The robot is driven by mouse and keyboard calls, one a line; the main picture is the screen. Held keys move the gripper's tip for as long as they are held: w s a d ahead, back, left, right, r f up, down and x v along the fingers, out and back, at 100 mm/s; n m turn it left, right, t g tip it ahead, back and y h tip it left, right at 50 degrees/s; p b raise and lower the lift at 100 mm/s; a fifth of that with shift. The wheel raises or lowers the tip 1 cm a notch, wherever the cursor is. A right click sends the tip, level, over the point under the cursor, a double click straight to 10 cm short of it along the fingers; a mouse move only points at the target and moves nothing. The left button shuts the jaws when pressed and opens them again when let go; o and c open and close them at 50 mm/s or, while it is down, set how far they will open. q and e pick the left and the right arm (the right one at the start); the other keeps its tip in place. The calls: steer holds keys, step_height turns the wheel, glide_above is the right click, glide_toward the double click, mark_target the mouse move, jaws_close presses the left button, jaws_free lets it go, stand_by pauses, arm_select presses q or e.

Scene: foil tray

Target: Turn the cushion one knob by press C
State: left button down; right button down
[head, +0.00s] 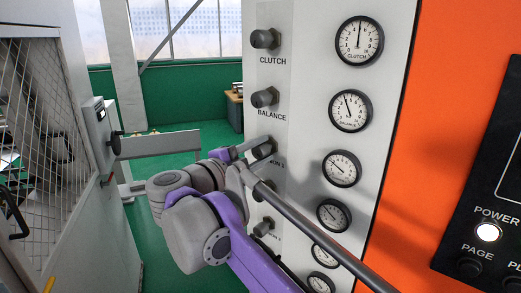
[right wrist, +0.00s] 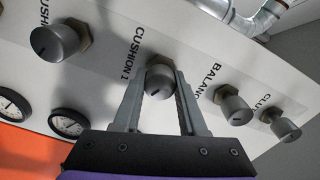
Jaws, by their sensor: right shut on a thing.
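The cushion one knob (head: 263,149) is a dark grey round knob on the white panel, third from the top, partly hidden by my right gripper (head: 245,152) in the head view. In the right wrist view the same knob (right wrist: 160,80) has a brass-coloured collar, with the label CUSHION 1 beside it. My right gripper (right wrist: 159,88) is shut on this knob, one finger on each side. The cushion one gauge (head: 341,168) has its needle pointing up and left. My left gripper is not in view.
The balance knob (head: 265,97) and clutch knob (head: 265,39) are above. Further knobs, including one (head: 263,228), are below. A dark diagonal bar (head: 320,232) crosses in front of the panel. A mesh-sided cabinet (head: 40,120) stands left, with green floor between.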

stand_by(0.5)
steer(key=shift+c, duration=2.3)
jaws_free()
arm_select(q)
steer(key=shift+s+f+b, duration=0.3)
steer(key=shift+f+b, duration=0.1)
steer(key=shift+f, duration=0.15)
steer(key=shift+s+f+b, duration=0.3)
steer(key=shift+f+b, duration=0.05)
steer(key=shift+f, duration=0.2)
arm_select(e)
steer(key=v, duration=1.1)
